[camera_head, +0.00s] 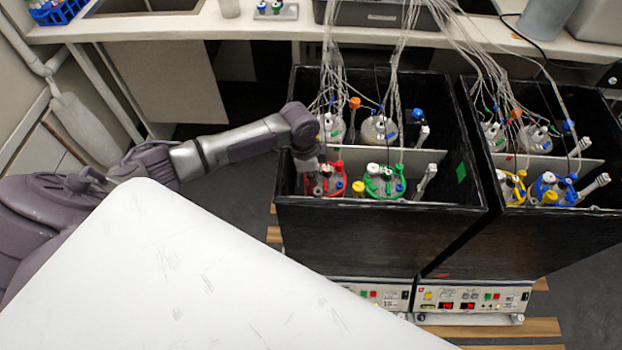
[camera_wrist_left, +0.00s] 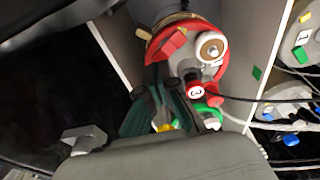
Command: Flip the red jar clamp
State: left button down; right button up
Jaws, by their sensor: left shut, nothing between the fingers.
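The red jar clamp (camera_head: 325,192) sits around a jar lid in the near left compartment of the left black box. In the left wrist view the red clamp (camera_wrist_left: 163,46) is a curved red band around the jar's rim. My left gripper (camera_head: 311,164) reaches in over the box's left wall, just above the red-clamped jar. In the left wrist view the gripper's dark fingers (camera_wrist_left: 168,100) are shut and empty, close to the clamp and lid fittings. I cannot tell whether they touch it. Part of the clamp is hidden by the fingers and fittings. My right gripper is not in view.
A green-clamped jar (camera_head: 384,194) stands right beside the red one. Tubes (camera_head: 400,70) hang into the boxes from above. The right black box (camera_head: 545,222) holds jars with yellow (camera_head: 508,186) and blue (camera_head: 555,188) clamps. Box walls surround the jars closely.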

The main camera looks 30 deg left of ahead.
pick_arm(q)
jog(key=shift+s+f+b, duration=0.1)
jog(key=shift+f+b, duration=0.4)
jog(key=shift+f, duration=0.4)
dwell(0.6)
notch_tip(320, 180, up, 7)
jog(key=p, duration=0.7)
jog(key=shift+r+p, duration=0.1)
jog(key=shift+p, duration=0.2)
dwell(0.3)
